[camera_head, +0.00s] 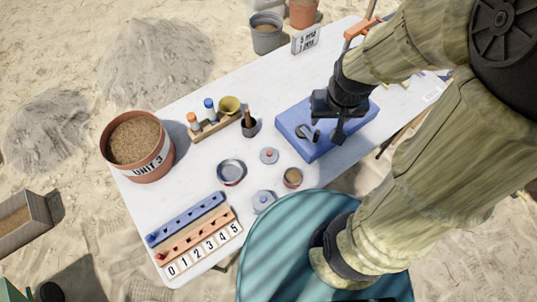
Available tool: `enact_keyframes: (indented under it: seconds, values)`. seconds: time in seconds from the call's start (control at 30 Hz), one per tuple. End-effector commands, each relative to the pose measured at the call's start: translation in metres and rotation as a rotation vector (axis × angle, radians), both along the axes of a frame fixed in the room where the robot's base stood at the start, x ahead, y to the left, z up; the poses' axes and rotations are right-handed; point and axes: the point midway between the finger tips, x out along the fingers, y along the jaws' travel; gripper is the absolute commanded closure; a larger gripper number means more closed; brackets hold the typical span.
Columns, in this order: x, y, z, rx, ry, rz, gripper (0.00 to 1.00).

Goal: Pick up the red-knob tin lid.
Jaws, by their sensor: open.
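The red-knob tin lid (268,157) is a small grey disc with a red knob, lying on the white table. A similar grey lid with a blue knob (263,199) lies nearer the table's front edge. My gripper (324,138) is over the blue mat or tray (358,123), to the right of and a little above the red-knob lid in the picture. Its jaws are open and apart from the lid. A grey object (303,131) lies near the left finger; I cannot tell exactly what it is.
An open tin (231,172) stands left of the lid, and a sand-filled tin (292,178) right of it. A dark cup (250,127) with brushes and a bottle rack (215,128) stand behind. A numbered peg board (199,241) is at front left. White table (186,186) shows between them.

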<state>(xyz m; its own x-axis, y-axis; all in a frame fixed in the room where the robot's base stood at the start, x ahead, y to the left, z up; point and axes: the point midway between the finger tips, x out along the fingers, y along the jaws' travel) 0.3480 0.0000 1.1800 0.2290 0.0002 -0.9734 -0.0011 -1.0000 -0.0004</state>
Motion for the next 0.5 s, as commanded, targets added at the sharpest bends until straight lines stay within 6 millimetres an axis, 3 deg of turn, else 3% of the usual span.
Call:
enact_keyframes:
  seconds: [0.03, 0.2, 0.5]
  values:
    - [0.002, 0.001, -0.004, 0.001, 0.002, -0.002, 0.38]
    - [0.018, 0.011, -0.031, 0.014, 0.025, -0.024, 0.06]
    - [0.072, 0.055, -0.116, 0.044, 0.112, -0.131, 0.06]
